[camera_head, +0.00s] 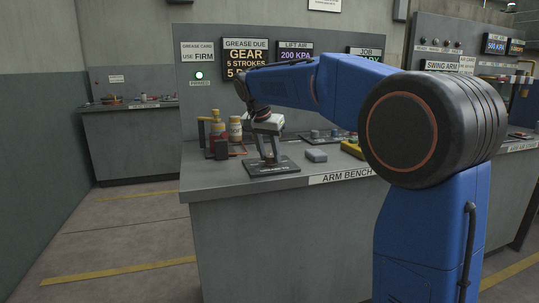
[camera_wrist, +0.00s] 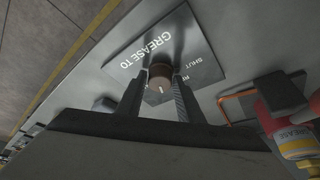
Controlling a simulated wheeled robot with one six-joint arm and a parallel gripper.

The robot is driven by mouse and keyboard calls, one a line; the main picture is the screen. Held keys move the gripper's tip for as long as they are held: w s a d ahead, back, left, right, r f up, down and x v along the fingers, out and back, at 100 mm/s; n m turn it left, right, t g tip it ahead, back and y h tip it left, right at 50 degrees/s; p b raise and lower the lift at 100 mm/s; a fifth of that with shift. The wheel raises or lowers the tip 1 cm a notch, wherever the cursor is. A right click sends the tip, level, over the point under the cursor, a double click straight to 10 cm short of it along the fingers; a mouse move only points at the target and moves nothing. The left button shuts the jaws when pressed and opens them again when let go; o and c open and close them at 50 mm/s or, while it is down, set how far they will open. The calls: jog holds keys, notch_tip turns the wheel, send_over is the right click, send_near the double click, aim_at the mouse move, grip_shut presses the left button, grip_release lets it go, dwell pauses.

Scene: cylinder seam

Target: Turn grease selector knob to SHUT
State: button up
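The grease selector knob (camera_wrist: 160,79) is a small brown round knob with a pale mark on its face, in the middle of the wrist view. It sits on a grey plate (camera_wrist: 125,48) lettered GREASE TO, with SHUT and a partly hidden label to the right of the knob. My gripper (camera_wrist: 160,76) has one finger on each side of the knob; whether the fingers press on it cannot be told. In the head view my gripper (camera_head: 269,159) points down over the dark plate (camera_head: 285,168) on the arm bench. The knob is hardly distinguishable there between the fingers.
On the arm bench (camera_head: 230,183), bottles (camera_head: 235,130) in a red tray stand behind and left of my gripper. A grey block (camera_head: 316,155) lies right of the plate. A bottle (camera_wrist: 296,140) shows at the wrist view's lower right. The floor left of the bench is clear.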

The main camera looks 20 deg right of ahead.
jog(key=c, duration=0.5)
jog(key=shift+n, duration=0.4)
jog(key=n, duration=0.1)
jog(key=n+t+y, duration=0.1)
jog(key=n, duration=0.1)
jog(key=shift+s+d+n, duration=0.1)
jog(key=shift+d+n, duration=0.1)
jog(key=shift+n, duration=0.1)
jog(key=n+y, duration=0.1)
jog(key=n, duration=0.2)
jog(key=shift+d+n+y, duration=0.1)
jog(key=shift+n+y, duration=0.2)
jog(key=shift+y, duration=0.1)
jog(key=n+y, duration=0.1)
jog(key=n, duration=0.3)
jog(key=shift+d+y, duration=0.15)
jog(key=shift+y, duration=0.25)
jog(key=n, duration=0.3)
jog(key=n+g+y, duration=0.1)
jog(key=n, duration=0.1)
jog(key=shift+d+n+y, duration=0.1)
jog(key=shift+n+y, duration=0.2)
jog(key=shift+n, duration=0.1)
